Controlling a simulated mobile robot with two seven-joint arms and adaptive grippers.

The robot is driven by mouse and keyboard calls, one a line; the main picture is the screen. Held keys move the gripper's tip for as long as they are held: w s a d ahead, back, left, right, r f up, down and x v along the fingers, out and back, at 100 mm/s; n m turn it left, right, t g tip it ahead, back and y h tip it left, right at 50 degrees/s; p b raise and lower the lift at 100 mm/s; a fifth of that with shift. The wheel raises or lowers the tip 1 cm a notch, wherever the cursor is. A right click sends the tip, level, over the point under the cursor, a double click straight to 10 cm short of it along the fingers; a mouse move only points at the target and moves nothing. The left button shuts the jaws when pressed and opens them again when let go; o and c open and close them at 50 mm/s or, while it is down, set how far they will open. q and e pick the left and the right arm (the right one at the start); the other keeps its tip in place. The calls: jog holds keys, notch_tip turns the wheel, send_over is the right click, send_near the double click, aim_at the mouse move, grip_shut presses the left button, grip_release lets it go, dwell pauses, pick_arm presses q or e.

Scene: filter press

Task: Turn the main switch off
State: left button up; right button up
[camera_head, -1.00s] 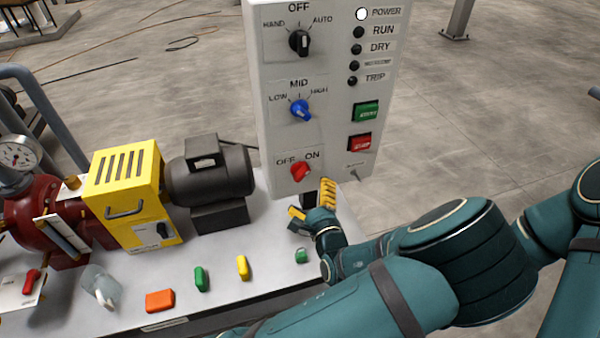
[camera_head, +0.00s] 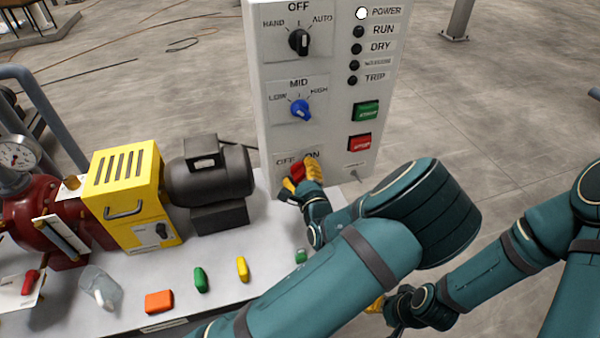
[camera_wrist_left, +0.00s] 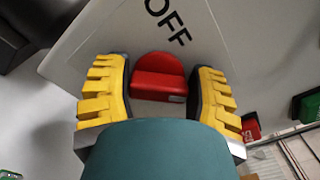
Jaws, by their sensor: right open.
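The main switch is a red knob (camera_head: 296,170) low on the grey control box, under its OFF and ON labels. The power lamp (camera_head: 362,14) glows white. My left gripper (camera_head: 301,180) is at the knob and partly covers it and the ON label. In the left wrist view the red knob (camera_wrist_left: 159,78) sits between the two yellow-and-black fingers (camera_wrist_left: 159,85), close to both. I cannot tell whether they press on it. OFF (camera_wrist_left: 168,18) reads above it there.
The control box (camera_head: 325,130) also carries a black selector (camera_head: 299,42), a blue selector (camera_head: 301,109), a green button (camera_head: 366,112) and a red button (camera_head: 360,142). A motor (camera_head: 210,178) and yellow housing (camera_head: 124,195) stand left on the bench (camera_head: 215,255). Small coloured parts lie in front.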

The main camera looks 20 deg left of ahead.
pick_arm(q)
jog(key=c, duration=0.4)
jog(key=shift+n, duration=0.3)
jog(key=n, duration=0.3)
jog(key=shift+f+n, duration=0.15)
jog(key=shift+n, duration=0.15)
jog(key=n+b, duration=0.1)
jog(key=n, duration=0.2)
jog(key=shift+f+n, duration=0.15)
jog(key=shift+n, duration=0.25)
jog(key=n+b, duration=0.2)
jog(key=n, duration=0.3)
jog(key=shift+f, duration=0.2)
jog(key=shift+n+b, duration=1)
jog(key=shift+n, duration=1.4)
pick_arm(e)
jog(key=shift+s+a+f, duration=0.1)
jog(key=shift+s+f, duration=0.15)
jog(key=shift+f, duration=0.6)
jog(key=shift+s+f, duration=0.3)
jog(key=shift+f, duration=0.5)
jog(key=shift+s+a+f, duration=0.1)
jog(key=shift+s+f, duration=0.15)
jog(key=shift+f, duration=0.6)
pick_arm(q)
jog(key=o, duration=1.2)
jog(key=shift+c, duration=0.2)
pick_arm(e)
jog(key=shift+d, duration=0.1)
